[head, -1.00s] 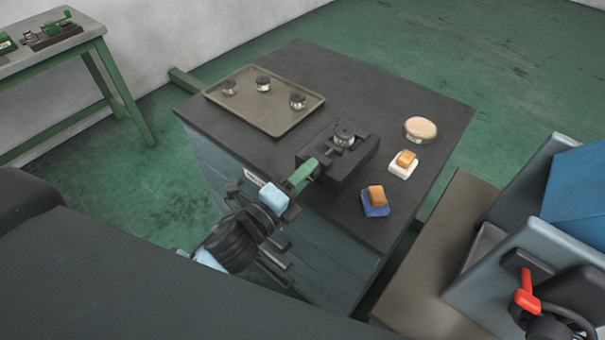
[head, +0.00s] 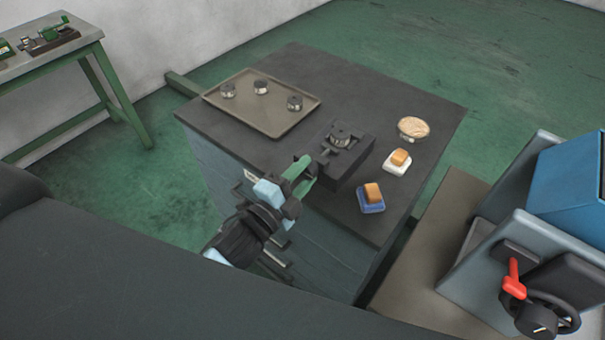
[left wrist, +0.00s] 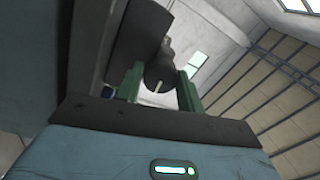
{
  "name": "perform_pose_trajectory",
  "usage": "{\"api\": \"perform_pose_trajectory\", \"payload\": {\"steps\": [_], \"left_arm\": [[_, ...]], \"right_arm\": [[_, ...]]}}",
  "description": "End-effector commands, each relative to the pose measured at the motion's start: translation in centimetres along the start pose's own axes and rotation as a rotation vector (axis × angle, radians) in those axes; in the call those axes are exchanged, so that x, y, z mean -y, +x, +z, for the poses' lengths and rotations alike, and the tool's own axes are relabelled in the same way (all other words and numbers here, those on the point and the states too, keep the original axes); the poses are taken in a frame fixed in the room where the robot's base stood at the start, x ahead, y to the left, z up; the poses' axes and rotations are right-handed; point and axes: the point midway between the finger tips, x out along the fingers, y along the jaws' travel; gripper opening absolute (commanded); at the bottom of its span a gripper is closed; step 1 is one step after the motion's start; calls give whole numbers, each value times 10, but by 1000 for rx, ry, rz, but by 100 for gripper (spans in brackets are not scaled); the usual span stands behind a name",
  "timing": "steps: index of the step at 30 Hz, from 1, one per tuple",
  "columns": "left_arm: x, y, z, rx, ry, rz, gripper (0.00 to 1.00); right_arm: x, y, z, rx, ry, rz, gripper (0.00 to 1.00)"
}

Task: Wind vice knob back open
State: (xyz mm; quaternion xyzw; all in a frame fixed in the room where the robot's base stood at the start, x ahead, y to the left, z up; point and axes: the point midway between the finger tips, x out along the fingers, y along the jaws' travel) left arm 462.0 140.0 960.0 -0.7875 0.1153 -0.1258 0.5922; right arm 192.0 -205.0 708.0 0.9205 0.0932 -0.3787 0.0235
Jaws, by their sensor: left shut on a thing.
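The dark vice (head: 348,150) sits on the dark bench top near its front edge, with a round metal part (head: 340,138) between its jaws. My left gripper (head: 308,170) has green fingers and is at the vice's front end, where the knob sits. In the left wrist view the knob (left wrist: 160,72), dark and round with a pale pin, lies between the two green fingers (left wrist: 160,88). The left gripper is shut on the knob. In the head view the fingers mostly hide the knob. My right gripper is not in view.
A tray (head: 286,122) with 3 round metal parts stands at the bench's back left. A machine with a red lever (head: 513,275) stands at right.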

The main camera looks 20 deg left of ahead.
Motion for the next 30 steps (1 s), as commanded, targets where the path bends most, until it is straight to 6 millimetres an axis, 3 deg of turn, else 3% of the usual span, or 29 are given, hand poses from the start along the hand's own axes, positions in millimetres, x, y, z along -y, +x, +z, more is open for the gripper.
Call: {"api": "perform_pose_trajectory", "payload": {"steps": [9,10,14,23,30], "left_arm": [[1,0,0,0,0,-1,15],[1,0,0,0,0,-2,41],[0,0,0,0,0,-1,58],[0,-1,0,0,0,0,59],[-3,-28,0,1,-2,5,59]], "right_arm": [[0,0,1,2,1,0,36],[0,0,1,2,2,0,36],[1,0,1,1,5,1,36],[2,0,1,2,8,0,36],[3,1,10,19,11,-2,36]]}}
